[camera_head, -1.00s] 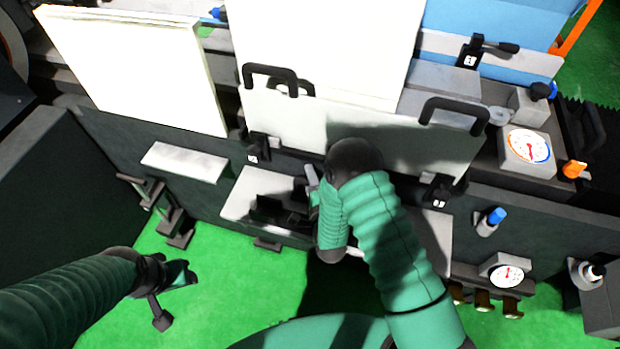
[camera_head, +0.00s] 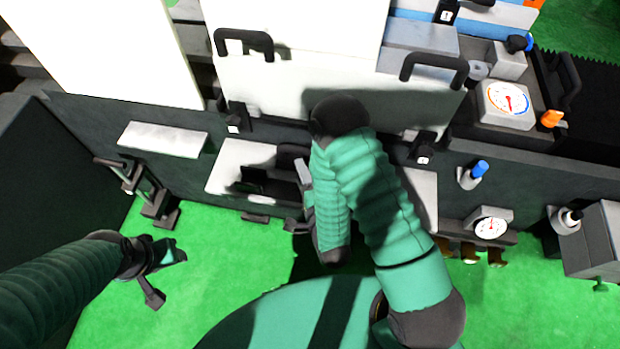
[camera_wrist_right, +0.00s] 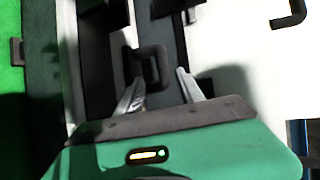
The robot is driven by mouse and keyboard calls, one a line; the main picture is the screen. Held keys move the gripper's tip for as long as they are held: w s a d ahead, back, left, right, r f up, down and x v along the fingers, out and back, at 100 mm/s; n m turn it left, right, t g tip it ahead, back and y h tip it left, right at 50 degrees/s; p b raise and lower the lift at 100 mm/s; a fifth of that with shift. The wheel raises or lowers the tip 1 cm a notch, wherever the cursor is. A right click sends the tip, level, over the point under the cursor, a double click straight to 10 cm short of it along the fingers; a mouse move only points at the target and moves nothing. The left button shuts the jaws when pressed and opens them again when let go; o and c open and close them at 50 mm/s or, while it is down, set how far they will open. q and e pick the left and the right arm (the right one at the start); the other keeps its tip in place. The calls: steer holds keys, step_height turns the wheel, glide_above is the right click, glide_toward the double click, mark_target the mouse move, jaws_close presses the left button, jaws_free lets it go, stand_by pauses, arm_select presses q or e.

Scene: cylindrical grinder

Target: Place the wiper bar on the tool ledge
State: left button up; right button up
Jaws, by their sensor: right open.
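My right gripper (camera_wrist_right: 160,85) is open in the right wrist view. Its two pale fingers stand on either side of a small black loop handle (camera_wrist_right: 152,62), which may belong to the wiper bar; whether they touch it I cannot tell. In the head view my right forearm hides most of this gripper (camera_head: 305,172), at the white central shelf (camera_head: 232,154). Dark parts (camera_head: 262,182) lie on that shelf, left of the gripper. A narrow, bare white ledge (camera_head: 160,139), possibly the tool ledge, sits further left. My left gripper (camera_head: 166,262) is over the floor at lower left, its fingers unclear.
White guard panels with black handles (camera_head: 244,42) (camera_head: 434,68) rise behind the shelf. Black brackets (camera_head: 150,195) jut out at left. A gauge (camera_head: 508,98), a blue-tipped knob (camera_head: 474,173) and a lower gauge (camera_head: 491,227) are at right. Green floor (camera_head: 230,265) is clear in front.

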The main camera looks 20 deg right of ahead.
steer(key=n+g, duration=0.1)
steer(key=w+n, duration=0.1)
steer(key=n, duration=0.1)
steer(key=w+n+g, duration=0.1)
steer(key=shift+w+r+n+g+y, duration=0.2)
steer(key=shift+w+n+g+y, duration=0.1)
steer(key=shift+y, duration=0.1)
steer(key=s+d+r+n+g, duration=0.1)
steer(key=s+r+n+g, duration=0.2)
steer(key=s+n+g, duration=0.2)
steer(key=s+d+r+n+g, duration=0.2)
steer(key=s+r+n+g, duration=0.2)
steer(key=s+n, duration=0.5)
steer(key=shift+s+d+r+n+g, duration=0.25)
steer(key=shift+s+n+g, duration=0.15)
steer(key=shift+s+g, duration=0.25)
